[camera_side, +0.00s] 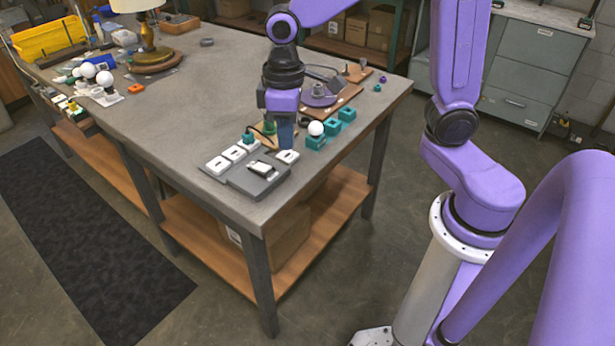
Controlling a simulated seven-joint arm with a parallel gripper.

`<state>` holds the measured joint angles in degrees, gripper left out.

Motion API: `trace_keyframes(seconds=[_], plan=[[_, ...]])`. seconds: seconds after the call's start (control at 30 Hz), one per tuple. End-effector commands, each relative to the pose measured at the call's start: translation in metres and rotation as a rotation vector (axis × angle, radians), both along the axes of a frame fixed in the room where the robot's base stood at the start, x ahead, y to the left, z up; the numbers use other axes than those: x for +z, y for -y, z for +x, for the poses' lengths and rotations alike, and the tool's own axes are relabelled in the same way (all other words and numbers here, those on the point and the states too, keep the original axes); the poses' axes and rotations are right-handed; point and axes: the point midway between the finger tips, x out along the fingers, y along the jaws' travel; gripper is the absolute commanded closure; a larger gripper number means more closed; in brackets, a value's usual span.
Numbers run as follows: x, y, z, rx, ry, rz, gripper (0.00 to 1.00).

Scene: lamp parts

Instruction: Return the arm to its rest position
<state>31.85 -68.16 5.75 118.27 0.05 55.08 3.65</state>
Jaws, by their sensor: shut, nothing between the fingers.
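My gripper (281,132) is shut and empty. It points down at the near right part of the grey workbench (220,85), low over the lamp parts. A white bulb (316,128) stands in a teal block just right of the gripper. Two more teal blocks (340,120) lie behind it. White switch-like pieces (234,154) and a grey tray (252,178) with a small device on it lie in front and to the left. My gripper hides part of the parts behind it. I cannot tell whether its tips touch anything.
A brown wooden board (333,102) with a round purple piece lies behind the gripper. A lamp with a brass base (153,60), a yellow bin (48,40) and several white bulbs stand at the far left. The middle of the bench is clear. A grey cabinet (530,60) stands at the back right.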

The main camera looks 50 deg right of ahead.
Motion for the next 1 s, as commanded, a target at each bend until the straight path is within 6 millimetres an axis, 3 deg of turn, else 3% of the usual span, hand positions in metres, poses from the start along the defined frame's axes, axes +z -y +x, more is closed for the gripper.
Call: trace_keyframes(seconds=[0.1, 0.4, 0.6, 0.67, 0.7, 0.87, 1.0], plan=[[0.003, 0.003, -0.042, 0.108, 0.003, 0.003, 1.0], [-0.001, 0.026, -0.136, 0.365, 0.009, 0.008, 1.0], [-0.006, 0.045, -0.176, 0.485, 0.01, 0.01, 1.0], [-0.008, 0.048, -0.182, 0.506, 0.011, 0.011, 1.0], [-0.008, 0.05, -0.185, 0.516, 0.01, 0.011, 0.94], [-0.007, 0.047, -0.18, 0.502, 0.009, 0.01, 0.43], [-0.002, 0.032, -0.151, 0.411, 0.007, 0.007, 0.43]])
